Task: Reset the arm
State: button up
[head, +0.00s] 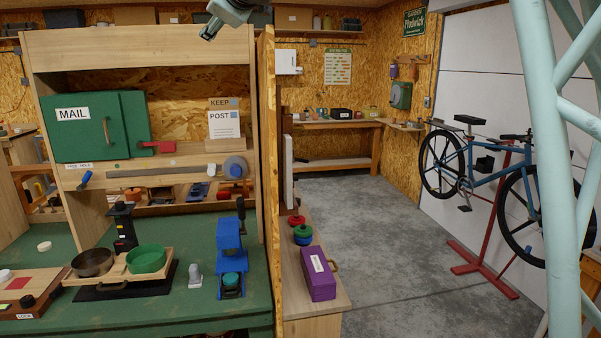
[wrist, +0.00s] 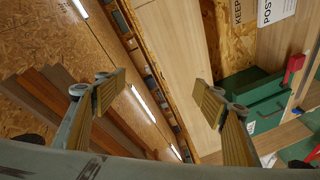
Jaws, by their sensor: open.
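My gripper (wrist: 158,92) shows in the wrist view with its two fingers wide apart and nothing between them. In the head view part of my arm's end (head: 228,14) hangs at the top edge, above the bench shelf and cut off by the frame. It is well clear of the things on the bench. The wrist view is tilted and looks past the fingers at wood panels, the green mail box (wrist: 252,98) and its red flag (wrist: 293,68).
On the green bench stand a blue press (head: 230,250), a wooden tray (head: 115,272) with two round pans, and a black stand (head: 124,230). A wooden partition (head: 266,160) rises at the right. A purple box (head: 318,275) lies beyond it. The floor behind is open.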

jog(key=s+d+r+m+t+h, duration=0.1)
jog(key=s+d+r+m, duration=0.15)
jog(key=d, duration=0.75)
jog(key=s+d+r+m+t+h, duration=0.15)
jog(key=d+r, duration=0.25)
jog(key=d, duration=0.7)
jog(key=s+d+f+m+g+h+b, duration=0.25)
jog(key=s+d+f+m+h, duration=0.35)
jog(key=s+d+f, duration=0.85)
jog(key=s+d+f+m+g+h+b, duration=0.15)
jog(key=s+d+f+m+g, duration=0.35)
jog(key=s+f, duration=1.2)
jog(key=s+d+f+m+g+b, duration=0.15)
jog(key=s+d+f+g, duration=0.4)
jog(key=s+f, duration=1.15)
jog(key=s+a+f+m+y+b, duration=0.1)
jog(key=s+f, duration=0.9)
jog(key=s, duration=0.4)
jog(key=shift+s+f+g+y, duration=0.15)
jog(key=shift+s+g+y, duration=0.1)
jog(key=shift+g+y, duration=0.1)
jog(key=shift+c, duration=0.9)
